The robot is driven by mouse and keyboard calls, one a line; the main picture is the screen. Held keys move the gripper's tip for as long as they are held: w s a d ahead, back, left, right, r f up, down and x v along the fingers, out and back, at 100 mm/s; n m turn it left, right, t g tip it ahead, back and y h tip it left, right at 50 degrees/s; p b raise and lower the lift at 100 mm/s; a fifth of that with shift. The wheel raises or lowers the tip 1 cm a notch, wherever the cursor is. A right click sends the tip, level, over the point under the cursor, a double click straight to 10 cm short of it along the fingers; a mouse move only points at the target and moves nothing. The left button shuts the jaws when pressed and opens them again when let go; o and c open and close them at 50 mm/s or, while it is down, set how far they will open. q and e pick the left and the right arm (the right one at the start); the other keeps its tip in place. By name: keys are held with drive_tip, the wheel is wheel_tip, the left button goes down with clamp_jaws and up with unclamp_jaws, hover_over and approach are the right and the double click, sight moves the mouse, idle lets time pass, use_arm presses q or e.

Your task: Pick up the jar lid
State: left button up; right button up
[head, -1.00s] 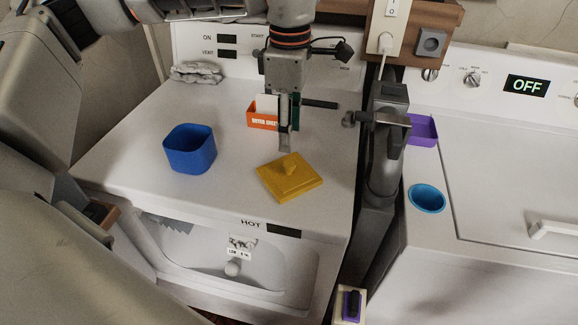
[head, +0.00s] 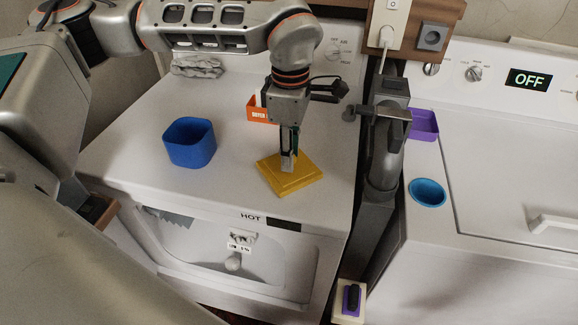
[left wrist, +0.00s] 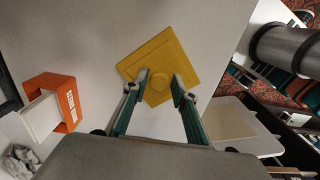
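The jar lid is a yellow square plate with a raised knob, and it lies on the dryer top in the head view (head: 302,184). It also shows in the left wrist view (left wrist: 160,55), with its round knob between the fingertips. My left gripper (head: 288,168) points down over the lid. In the left wrist view my left gripper (left wrist: 160,88) is open, with one finger on each side of the knob. The head view does not show clearly whether the fingers touch the lid. My right gripper is not seen clearly in any view.
A blue open jar (head: 190,143) stands left of the lid. An orange dryer-sheet box (head: 257,112) is behind it, and a grey cloth (head: 197,67) lies at the back. A purple bin (head: 424,125) and a blue cup (head: 428,192) are on the washer at right.

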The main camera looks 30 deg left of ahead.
use_arm(q)
clamp_jaws()
wheel_tip(320, 180, up, 20)
drive_tip(key=p, duration=0.2)
idle(0.3)
drive_tip(key=shift+a, duration=0.1)
